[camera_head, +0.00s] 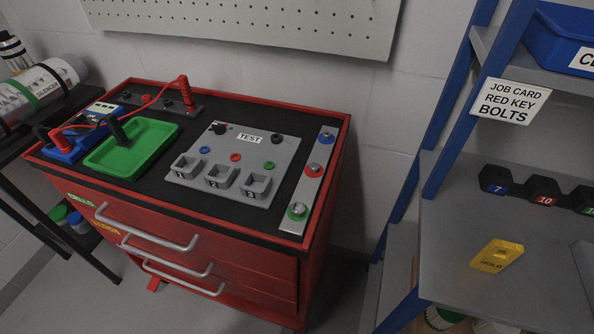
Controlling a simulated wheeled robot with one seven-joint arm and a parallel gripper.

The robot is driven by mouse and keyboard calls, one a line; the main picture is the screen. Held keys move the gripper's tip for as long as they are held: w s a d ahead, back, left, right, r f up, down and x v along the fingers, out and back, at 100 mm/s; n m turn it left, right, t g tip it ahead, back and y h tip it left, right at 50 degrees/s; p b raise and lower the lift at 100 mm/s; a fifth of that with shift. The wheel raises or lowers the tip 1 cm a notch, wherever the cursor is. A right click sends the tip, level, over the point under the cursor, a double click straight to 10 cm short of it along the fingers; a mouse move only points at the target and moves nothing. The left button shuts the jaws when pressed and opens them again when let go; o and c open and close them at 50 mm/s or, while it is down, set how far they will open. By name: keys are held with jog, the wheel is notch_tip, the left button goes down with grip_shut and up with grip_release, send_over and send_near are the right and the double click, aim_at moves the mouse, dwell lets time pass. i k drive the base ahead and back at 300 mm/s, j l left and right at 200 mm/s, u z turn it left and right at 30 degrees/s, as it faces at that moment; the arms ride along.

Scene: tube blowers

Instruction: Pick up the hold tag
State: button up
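The hold tag (497,256) is a yellow tag with dark lettering reading HOLD. It lies flat on the grey shelf (449,228) of the blue-framed rack at the right, with open shelf surface around it. My gripper is not in view.
Several black blocks with coloured numbers (543,190) stand behind the tag. A blue rack post (457,145) rises at the shelf's left. A sign (510,101) and a blue bin (562,42) are above. A red tool cabinet (200,240) stands left, with a gap of floor between.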

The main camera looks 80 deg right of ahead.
aim_at(490, 260)
jog(key=k+l+z, duration=0.15)
jog(key=k+z, duration=0.25)
jog(key=k, duration=0.25)
jog(key=j+z, duration=0.3)
jog(key=z, duration=0.15)
jog(key=j+z, duration=0.3)
jog(key=z, duration=0.2)
jog(key=j+z, duration=0.3)
jog(key=z, duration=0.15)
jog(key=k+j, duration=0.1)
jog(key=j, duration=0.25)
jog(key=k+j, duration=0.1)
jog(key=j, duration=0.3)
